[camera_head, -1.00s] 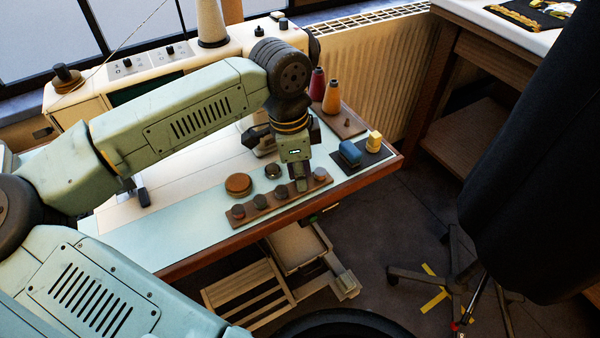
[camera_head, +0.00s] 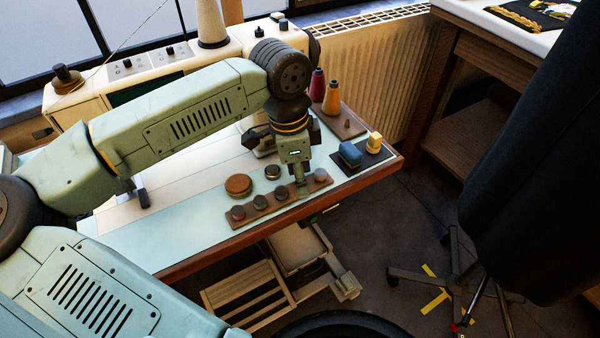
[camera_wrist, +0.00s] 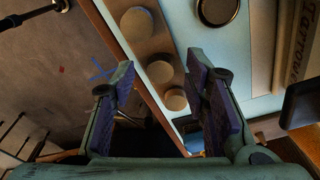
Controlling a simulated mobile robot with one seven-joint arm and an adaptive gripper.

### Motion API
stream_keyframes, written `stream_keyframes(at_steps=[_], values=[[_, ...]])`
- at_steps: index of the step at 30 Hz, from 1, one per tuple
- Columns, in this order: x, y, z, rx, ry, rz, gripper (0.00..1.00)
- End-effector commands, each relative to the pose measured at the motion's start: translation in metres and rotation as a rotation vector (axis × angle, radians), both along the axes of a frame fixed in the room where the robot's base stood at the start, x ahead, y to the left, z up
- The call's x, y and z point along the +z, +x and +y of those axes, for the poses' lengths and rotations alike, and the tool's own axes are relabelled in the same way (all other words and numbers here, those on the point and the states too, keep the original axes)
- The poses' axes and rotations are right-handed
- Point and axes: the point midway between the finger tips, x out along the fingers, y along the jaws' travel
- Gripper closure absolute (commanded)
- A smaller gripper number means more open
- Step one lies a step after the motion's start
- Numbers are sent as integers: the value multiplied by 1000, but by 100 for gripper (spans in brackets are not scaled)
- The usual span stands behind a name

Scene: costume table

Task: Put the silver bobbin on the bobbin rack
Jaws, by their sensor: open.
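The bobbin rack (camera_head: 249,215) is a long brown board near the table's front edge, carrying several round bobbins; it also shows in the wrist view (camera_wrist: 151,47). My gripper (camera_head: 301,188) is over the rack's right part. In the wrist view my open gripper (camera_wrist: 160,80) has its fingers apart, and a round bobbin (camera_wrist: 159,72) on the rack shows between them. It is probably the silver bobbin, but its colour looks dull tan in this light. Another bobbin (camera_wrist: 176,99) sits just beyond it. In the head view the spot below my fingers is mostly hidden.
A brown round tin (camera_head: 238,185) and a small dark-rimmed disc (camera_head: 272,172) stand behind the rack. Red (camera_head: 317,84) and orange (camera_head: 331,97) thread cones stand further back.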

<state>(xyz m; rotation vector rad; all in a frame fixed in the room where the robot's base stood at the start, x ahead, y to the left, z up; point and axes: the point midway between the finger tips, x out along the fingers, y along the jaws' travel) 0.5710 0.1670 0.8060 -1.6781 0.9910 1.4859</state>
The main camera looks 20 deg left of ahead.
Motion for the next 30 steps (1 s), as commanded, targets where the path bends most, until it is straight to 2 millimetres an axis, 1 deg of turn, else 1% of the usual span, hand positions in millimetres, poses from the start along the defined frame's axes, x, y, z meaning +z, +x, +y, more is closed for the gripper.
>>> stream_keyframes(at_steps=[2,5,8,15,19,24,30], values=[[3,0,1,0,1,0,58],[13,0,3,2,3,-1,58],[31,-1,4,3,4,-3,58],[83,-4,9,2,4,-2,58],[103,-6,12,1,3,-2,58],[117,-7,13,1,1,0,58],[120,-7,13,0,0,0,58]])
